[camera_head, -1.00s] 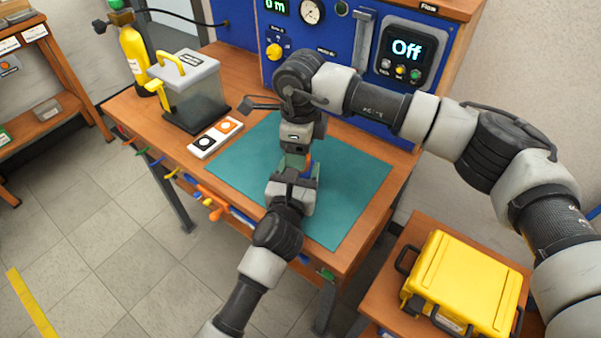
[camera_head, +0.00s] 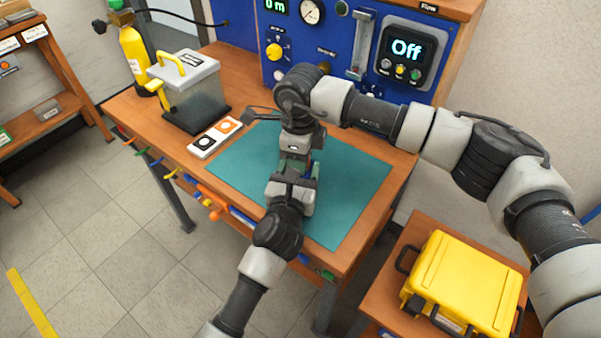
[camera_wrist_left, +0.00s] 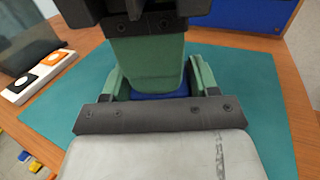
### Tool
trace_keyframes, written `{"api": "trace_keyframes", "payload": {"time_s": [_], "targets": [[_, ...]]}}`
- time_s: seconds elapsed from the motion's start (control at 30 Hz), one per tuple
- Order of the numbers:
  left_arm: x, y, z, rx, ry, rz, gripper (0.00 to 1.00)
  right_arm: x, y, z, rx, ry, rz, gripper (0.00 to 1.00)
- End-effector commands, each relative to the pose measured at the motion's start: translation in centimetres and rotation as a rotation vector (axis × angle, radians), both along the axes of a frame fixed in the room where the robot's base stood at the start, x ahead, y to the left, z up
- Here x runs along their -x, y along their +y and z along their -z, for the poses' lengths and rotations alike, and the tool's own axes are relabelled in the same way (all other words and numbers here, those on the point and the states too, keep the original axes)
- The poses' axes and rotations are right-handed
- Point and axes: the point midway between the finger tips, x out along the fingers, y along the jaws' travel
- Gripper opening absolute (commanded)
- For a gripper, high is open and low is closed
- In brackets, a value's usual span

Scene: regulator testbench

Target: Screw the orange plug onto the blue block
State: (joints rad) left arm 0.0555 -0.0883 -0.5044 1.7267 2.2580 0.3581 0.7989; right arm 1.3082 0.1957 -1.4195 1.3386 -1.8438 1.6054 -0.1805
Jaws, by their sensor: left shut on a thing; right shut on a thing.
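My left gripper (camera_head: 292,180) reaches up from the front over the green mat (camera_head: 345,200). In the left wrist view its green fingers stand either side of the blue block (camera_wrist_left: 152,96), which shows as a blue strip between them. My right gripper (camera_head: 296,162) comes from above, and its fingers meet the left gripper's. In the left wrist view a broad green finger of the right gripper covers the space above the block. The orange plug is hidden now, between the right fingers; whether it touches the block cannot be seen.
A blue panel (camera_head: 236,25) with gauge and display stands at the back. A clear box (camera_head: 190,95) with yellow handles, a white switch plate (camera_head: 203,145) and a yellow cylinder (camera_head: 136,55) are at left. A yellow case (camera_head: 465,280) sits front right. The mat's right side is clear.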

Motion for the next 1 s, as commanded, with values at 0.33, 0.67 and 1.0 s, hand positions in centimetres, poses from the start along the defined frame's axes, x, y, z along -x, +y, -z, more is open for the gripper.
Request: {"api": "trace_keyframes", "payload": {"time_s": [0.33,0.67,1.0], "targets": [[0.05,-0.10,0.04,0.002,0.001,0.002,0.00,-0.05,-0.01,-0.01,-0.001,-0.001,0.260,0.13],[0.05,-0.10,0.04,0.002,0.001,0.002,0.00,-0.04,-0.01,-0.01,-0.001,-0.001,0.257,0.63],[0.06,-0.14,0.03,0.001,0.001,0.003,0.00,0.02,0.13,-0.35,-0.003,-0.001,0.253,0.67]]}}
